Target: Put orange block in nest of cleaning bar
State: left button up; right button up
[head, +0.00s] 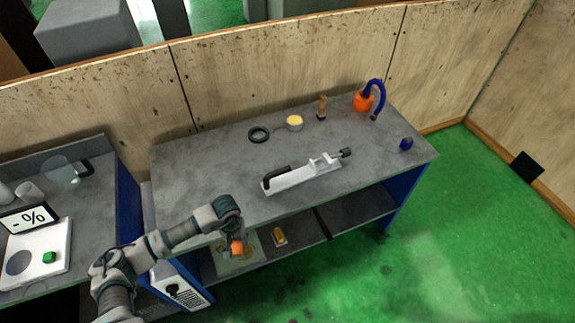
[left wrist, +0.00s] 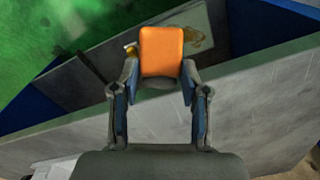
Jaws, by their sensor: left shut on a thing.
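The orange block (head: 237,247) is held by my left gripper (head: 235,236), in front of the workbench's front edge at its left part. In the left wrist view the orange block (left wrist: 161,52) sits between the two fingertips of my left gripper (left wrist: 160,75), which is shut on it. The block is clear of any surface there, as far as I can see. I cannot tell for certain which thing is the cleaning bar, and no nest shows clearly. My right gripper is not in view.
A white fixture with a black handle (head: 300,176) stands on the grey workbench (head: 205,170). Behind it are a black ring (head: 259,134), a yellow-topped tin (head: 294,122) and an orange pot with a blue hose (head: 363,101).

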aim_at(320, 167)
jog(key=i+l+u, duration=0.1)
jog(key=l+u, duration=1.15)
jog(key=i, duration=0.05)
